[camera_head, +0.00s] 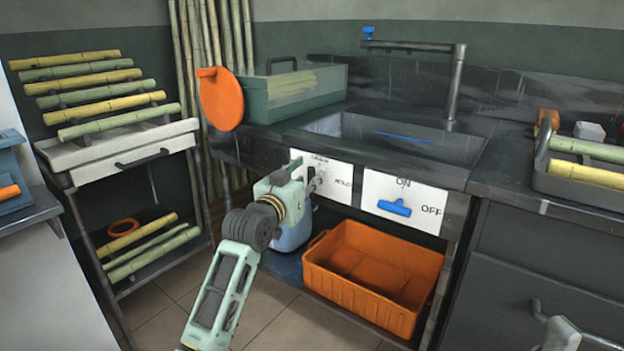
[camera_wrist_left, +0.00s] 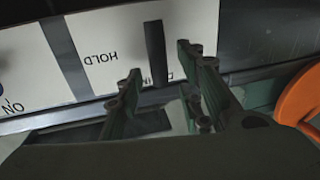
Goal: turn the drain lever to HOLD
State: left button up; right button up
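The white drain plate (camera_head: 335,172) is on the sink cabinet front, with HOLD at its right side and a small, partly hidden label at the top. In the left wrist view the plate (camera_wrist_left: 112,35) is upside down. The dark drain lever (camera_wrist_left: 155,48) points toward the partly covered label, which looks like DRAIN, not toward HOLD. My left gripper (camera_head: 302,172) is at the plate and hides part of it. In the left wrist view its fingers (camera_wrist_left: 160,65) are apart, one on each side of the lever's end; contact is unclear. My right gripper's fingers cannot be made out.
An ON/OFF plate with a blue handle (camera_head: 394,208) is right of the drain plate. An orange crate (camera_head: 365,313) and a partly hidden bluish container (camera_head: 293,236) are below. An orange disc (camera_head: 220,98) hangs at the counter's left, beside a green box (camera_head: 257,100).

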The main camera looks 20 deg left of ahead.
pick_arm(q)
jog(key=shift+w+d+b, duration=0.2)
jog(key=shift+w+b, duration=0.1)
jog(key=shift+w, duration=0.9)
grip_shut()
